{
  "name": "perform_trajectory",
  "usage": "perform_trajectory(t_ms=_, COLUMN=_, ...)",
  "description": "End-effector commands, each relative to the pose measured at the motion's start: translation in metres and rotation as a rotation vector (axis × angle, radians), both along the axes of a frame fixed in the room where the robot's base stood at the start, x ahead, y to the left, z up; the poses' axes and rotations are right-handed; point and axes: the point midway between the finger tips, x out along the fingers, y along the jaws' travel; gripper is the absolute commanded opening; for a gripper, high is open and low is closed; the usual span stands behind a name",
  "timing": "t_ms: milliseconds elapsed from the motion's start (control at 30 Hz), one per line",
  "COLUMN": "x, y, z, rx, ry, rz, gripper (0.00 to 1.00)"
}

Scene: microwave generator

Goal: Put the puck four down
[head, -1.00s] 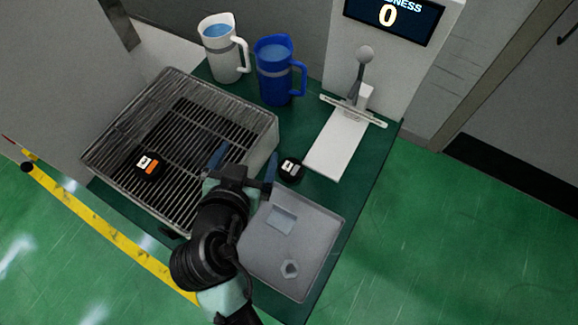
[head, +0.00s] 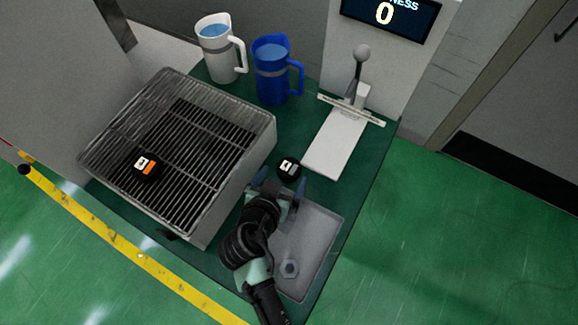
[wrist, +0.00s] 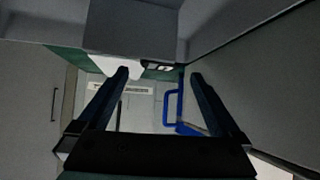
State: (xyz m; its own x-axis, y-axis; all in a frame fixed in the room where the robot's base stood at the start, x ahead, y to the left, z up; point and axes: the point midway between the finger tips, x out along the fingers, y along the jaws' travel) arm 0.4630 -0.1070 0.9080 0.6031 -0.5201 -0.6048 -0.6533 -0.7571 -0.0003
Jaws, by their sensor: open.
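One black puck (head: 289,168) with a white label lies on the green tabletop between the wire rack and the white slide plate. A second black puck (head: 148,166) with a white and orange label sits on the wire rack (head: 262,150). The labels are too small to read, so I cannot tell which is four. My gripper (head: 278,190) is open and empty, just on the near side of the tabletop puck. In the wrist view, its two fingers (wrist: 160,75) are spread, and a small white label on black (wrist: 158,67) shows between the tips.
A white jug (head: 220,50) and a blue jug (head: 272,72) stand at the back. A grey tray (head: 318,235) lies under my arm. Green tabletop is bare around the puck.

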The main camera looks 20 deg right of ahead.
Motion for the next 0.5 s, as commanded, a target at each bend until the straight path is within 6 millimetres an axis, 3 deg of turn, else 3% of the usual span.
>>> perform_trajectory(t_ms=300, x=0.023, y=-0.02, z=-0.022, rx=0.0, ry=0.0, rz=-0.001, gripper=1.0)
perform_trajectory(t_ms=500, x=0.027, y=-0.023, z=-0.026, rx=0.0, ry=0.001, rz=0.001, gripper=1.0)
